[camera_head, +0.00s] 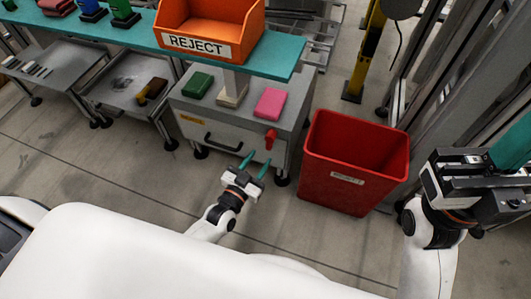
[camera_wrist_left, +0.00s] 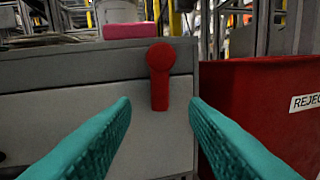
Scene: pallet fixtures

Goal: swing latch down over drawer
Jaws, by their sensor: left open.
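The red latch (camera_head: 270,138) is on the upper right of the grey cabinet's front. In the left wrist view the latch (camera_wrist_left: 159,80) has its round end at the top and its arm pointing straight down. The arm crosses the seam onto the top of the drawer front (camera_wrist_left: 70,120). In the head view the drawer (camera_head: 215,141) looks closed and has a dark handle. My left gripper (camera_head: 256,165) is open and empty in front of the latch, one teal finger to each side, apart from it. My right gripper (camera_head: 512,148) is at the right edge, its fingertips partly cut off.
A red bin (camera_head: 352,165) stands right of the cabinet, close to my left gripper. A green block (camera_head: 198,85) and a pink block (camera_head: 270,103) lie on the cabinet. An orange REJECT bin (camera_head: 210,25) sits on the teal shelf (camera_head: 285,62) above. Floor in front is clear.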

